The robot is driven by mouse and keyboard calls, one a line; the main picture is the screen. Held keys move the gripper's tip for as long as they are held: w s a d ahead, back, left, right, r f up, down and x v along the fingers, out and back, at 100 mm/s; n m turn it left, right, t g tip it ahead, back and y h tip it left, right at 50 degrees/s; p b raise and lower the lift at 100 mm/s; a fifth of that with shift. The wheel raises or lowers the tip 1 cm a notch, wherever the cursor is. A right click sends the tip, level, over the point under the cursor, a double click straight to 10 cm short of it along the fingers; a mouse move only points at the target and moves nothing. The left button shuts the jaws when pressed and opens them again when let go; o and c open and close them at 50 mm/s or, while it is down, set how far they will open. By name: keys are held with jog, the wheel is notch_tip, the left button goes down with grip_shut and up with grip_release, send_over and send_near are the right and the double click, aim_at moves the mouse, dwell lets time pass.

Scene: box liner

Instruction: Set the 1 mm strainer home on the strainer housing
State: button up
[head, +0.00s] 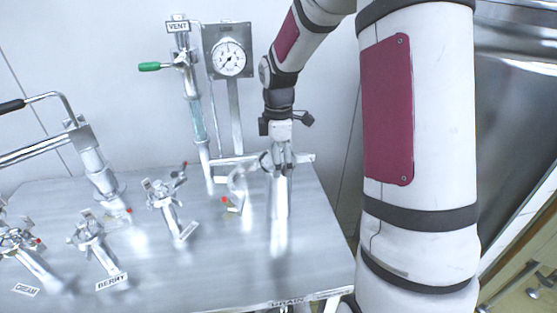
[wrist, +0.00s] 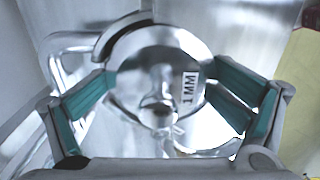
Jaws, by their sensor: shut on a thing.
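The 1 mm strainer (wrist: 155,70) is a shiny round metal piece with a "1 MM" label, in the middle of the wrist view. My gripper (wrist: 162,103) is shut on it, with a teal-padded finger on each side. In the head view my gripper (head: 281,158) points down over the back right of the steel table. A shiny upright metal cylinder (head: 280,195) shows directly below it; I cannot tell whether this is the strainer, the strainer housing or both. The housing is not clearly made out in the wrist view. Whether the strainer touches it is hidden.
The steel table (head: 225,275) carries several small valves, with labels BERRY (head: 112,282) and CREAM (head: 25,289). A VENT pipe with a green handle (head: 150,66) and a gauge (head: 229,58) stand behind. A curved metal pipe (head: 237,187) is close left of my gripper. The table's front right is clear.

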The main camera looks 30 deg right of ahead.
jog(key=shift+o, duration=0.2)
jog(key=shift+s+f, duration=0.2)
jog(key=shift+f, duration=0.4)
jog(key=o, duration=1.7)
jog(key=shift+w, duration=0.1)
notch_tip(320, 180, up, 12)
jog(key=shift+w+r, duration=0.1)
jog(key=shift+a+r, duration=0.15)
jog(key=shift+r, duration=0.15)
jog(key=s+a+r+m+t, duration=0.1)
jog(key=s+a+m, duration=0.3)
jog(key=s, duration=0.3)
jog(key=s+a+r+m+t, duration=0.2)
jog(key=s+a+m, duration=0.3)
jog(key=s, duration=0.3)
jog(key=s+a+r+m+t, duration=0.2)
jog(key=s+a+m, duration=0.2)
jog(key=s, duration=0.4)
jog(key=shift+s+a+r, duration=0.1)
jog(key=shift+a, duration=0.1)
